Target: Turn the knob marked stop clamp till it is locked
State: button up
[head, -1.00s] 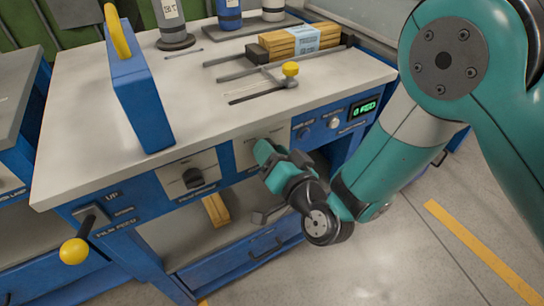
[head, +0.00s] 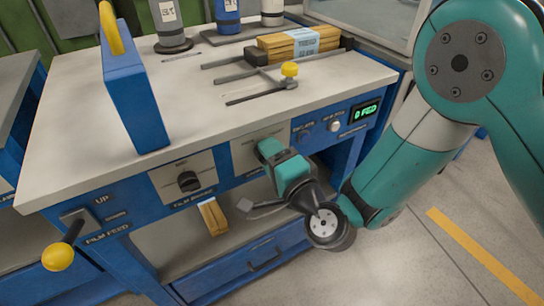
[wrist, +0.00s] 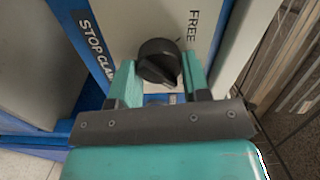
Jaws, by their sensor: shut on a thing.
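The black stop clamp knob (wrist: 158,60) sits on a pale plate (wrist: 117,22) in the wrist view. The words STOP CLAMP (wrist: 95,48) show on the blue edge at left, and FREE (wrist: 193,25) is printed at the knob's upper right. My gripper (wrist: 158,68) is shut on the knob, one teal finger on each side. No locked mark is readable, and the knob's exact pointing is unclear. In the head view my gripper (head: 268,149) reaches the bench's front panel and hides the knob.
Another black knob (head: 188,181) is on the panel to the left, with a yellow-ended lever (head: 58,256) farther left. A lit display (head: 367,112) is at right. The bench top (head: 200,80) carries a blue upright housing (head: 135,98) and wood strips (head: 300,44). Open floor lies at right.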

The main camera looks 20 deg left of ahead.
dwell(0.6)
jog(key=o, duration=0.9)
